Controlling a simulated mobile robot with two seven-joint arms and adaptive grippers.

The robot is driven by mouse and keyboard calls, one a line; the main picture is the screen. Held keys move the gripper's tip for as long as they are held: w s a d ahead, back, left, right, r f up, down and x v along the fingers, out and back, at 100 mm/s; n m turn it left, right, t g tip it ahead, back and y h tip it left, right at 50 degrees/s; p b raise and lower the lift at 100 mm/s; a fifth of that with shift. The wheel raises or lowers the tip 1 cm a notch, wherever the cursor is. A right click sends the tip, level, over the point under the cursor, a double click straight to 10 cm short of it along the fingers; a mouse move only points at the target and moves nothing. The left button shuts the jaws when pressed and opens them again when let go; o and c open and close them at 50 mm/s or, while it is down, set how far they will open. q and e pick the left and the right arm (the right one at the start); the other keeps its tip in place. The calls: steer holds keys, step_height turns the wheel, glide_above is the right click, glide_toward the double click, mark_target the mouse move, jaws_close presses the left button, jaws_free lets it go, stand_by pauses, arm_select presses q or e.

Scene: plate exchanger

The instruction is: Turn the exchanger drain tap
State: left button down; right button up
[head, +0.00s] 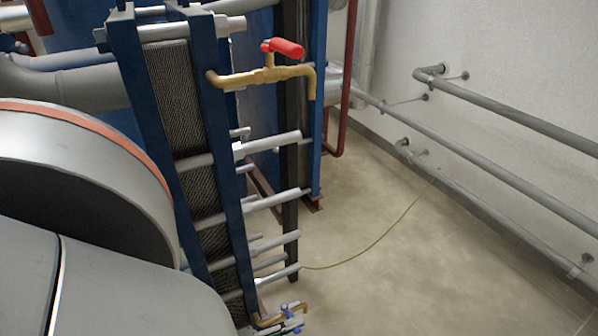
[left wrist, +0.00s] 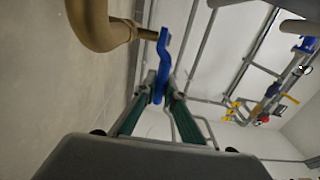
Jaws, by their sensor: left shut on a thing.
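In the left wrist view my left gripper (left wrist: 160,96) is shut on a blue tap lever (left wrist: 163,48), with its fingertips at the lever's lower end. The lever's upper end meets a thin stem beside a curved brass pipe (left wrist: 98,28). In the head view a small brass tap with blue parts (head: 291,307) sits low on the plate exchanger (head: 222,160), at the bottom edge. The left gripper is hard to make out there. A second tap with a red handle (head: 287,47) sits on a brass pipe (head: 262,77) higher up. My right gripper is not in view.
Grey tie bars (head: 272,200) stick out to the right of the exchanger's blue frame. Grey pipes (head: 475,172) run along the right wall. A thin yellow-green cable (head: 385,235) lies on the floor. The floor between is otherwise clear.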

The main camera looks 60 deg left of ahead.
arm_select(q)
steer(key=shift+s+f, duration=0.15)
steer(key=shift+s, duration=0.05)
steer(key=c, duration=2.1)
jaws_free()
steer(key=shift+w, duration=0.1)
steer(key=shift+r, duration=0.25)
